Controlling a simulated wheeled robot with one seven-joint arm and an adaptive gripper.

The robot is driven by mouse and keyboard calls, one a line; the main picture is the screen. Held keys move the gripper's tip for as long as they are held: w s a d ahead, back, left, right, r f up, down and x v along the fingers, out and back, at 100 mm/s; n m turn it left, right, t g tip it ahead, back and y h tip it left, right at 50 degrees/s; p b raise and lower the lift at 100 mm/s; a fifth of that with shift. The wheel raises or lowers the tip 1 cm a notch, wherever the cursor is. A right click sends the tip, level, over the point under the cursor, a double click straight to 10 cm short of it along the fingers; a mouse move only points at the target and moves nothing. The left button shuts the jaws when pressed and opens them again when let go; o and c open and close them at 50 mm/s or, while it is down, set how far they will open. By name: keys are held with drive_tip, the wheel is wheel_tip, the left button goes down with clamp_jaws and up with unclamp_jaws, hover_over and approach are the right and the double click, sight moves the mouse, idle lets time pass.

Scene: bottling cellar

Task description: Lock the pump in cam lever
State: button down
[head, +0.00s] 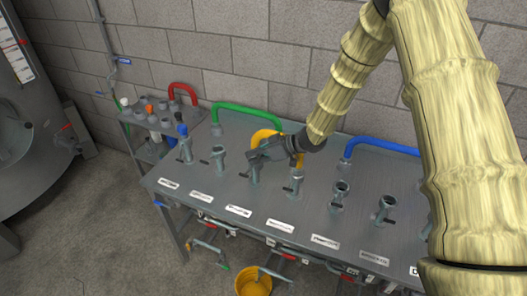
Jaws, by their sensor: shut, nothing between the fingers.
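A grey metal bench (310,215) carries a row of upright metal pipe couplings, each with a small dark lever and a white label in front. The labels are too small to read, so I cannot tell which is pump in. My gripper (252,157) is shut and empty, pointing left over the top of the third coupling from the left (254,174). It hides that coupling's upper part, and I cannot tell whether it touches. The fourth coupling (296,182) stands just right of and below my gripper's body. The fifth coupling (340,193) is open at the top.
Red (183,88), green (247,109), yellow (262,135) and blue (384,143) hoses arch along the back. A small rack (133,116) stands left. A yellow bucket (253,284) is below the front edge. My arm covers the right side.

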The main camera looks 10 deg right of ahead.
sight(248, 172)
drive_tip(key=shift+w+a+f+p, duration=0.1)
drive_tip(key=shift+a+f+p, duration=0.25)
drive_tip(key=shift+f, duration=0.45)
drive_tip(key=shift+a+f+p, duration=0.3)
drive_tip(key=shift+a+f, duration=0.05)
drive_tip(key=shift+f, duration=0.4)
drive_tip(key=shift+w+a+f+p, duration=0.1)
drive_tip(key=shift+a+f+p, duration=0.25)
drive_tip(key=shift+f, duration=0.45)
drive_tip(key=shift+a, duration=0.1)
